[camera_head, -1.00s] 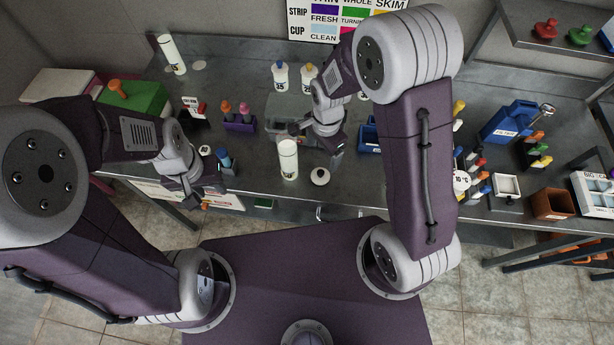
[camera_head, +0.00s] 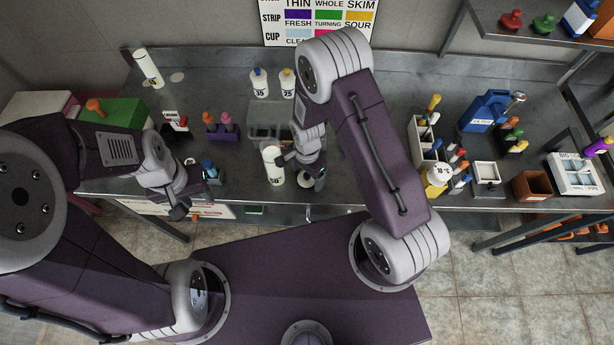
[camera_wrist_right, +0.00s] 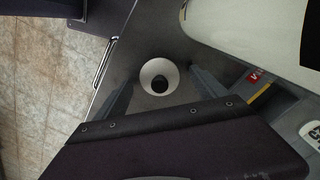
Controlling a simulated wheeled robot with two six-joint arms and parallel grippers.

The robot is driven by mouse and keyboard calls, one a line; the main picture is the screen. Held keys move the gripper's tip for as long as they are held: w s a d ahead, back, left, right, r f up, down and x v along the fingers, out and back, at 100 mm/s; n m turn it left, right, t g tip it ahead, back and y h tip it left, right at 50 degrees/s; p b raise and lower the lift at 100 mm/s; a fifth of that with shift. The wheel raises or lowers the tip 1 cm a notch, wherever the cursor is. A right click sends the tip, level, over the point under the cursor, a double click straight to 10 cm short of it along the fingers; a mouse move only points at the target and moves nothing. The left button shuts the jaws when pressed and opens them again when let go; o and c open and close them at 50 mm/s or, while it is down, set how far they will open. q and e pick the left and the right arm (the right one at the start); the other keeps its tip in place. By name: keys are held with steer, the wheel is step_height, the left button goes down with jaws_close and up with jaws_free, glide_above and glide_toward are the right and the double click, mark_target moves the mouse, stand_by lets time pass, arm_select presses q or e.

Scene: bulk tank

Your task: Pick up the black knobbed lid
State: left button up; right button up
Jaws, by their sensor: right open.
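The black knobbed lid is a small white disc with a round black knob. It lies on the bench in the right wrist view (camera_wrist_right: 159,77), and only part of its pale edge (camera_head: 304,185) shows in the head view under my right gripper (camera_head: 310,180). In the right wrist view, my right gripper (camera_wrist_right: 163,92) is open, with its fingers apart on either side of the lid. Nothing is between its fingertips that I can see being gripped. My left gripper (camera_head: 192,200) hangs at the bench's front edge at the left, and its opening is unclear.
A tall white bottle (camera_head: 273,166) stands close to the left of my right gripper. A clear bin (camera_head: 268,115) is behind it. A purple rack (camera_head: 222,132) stands further left. A metal handle (camera_wrist_right: 104,62) runs along the bench front in the wrist view.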

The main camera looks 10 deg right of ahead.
steer(key=c, duration=1.4)
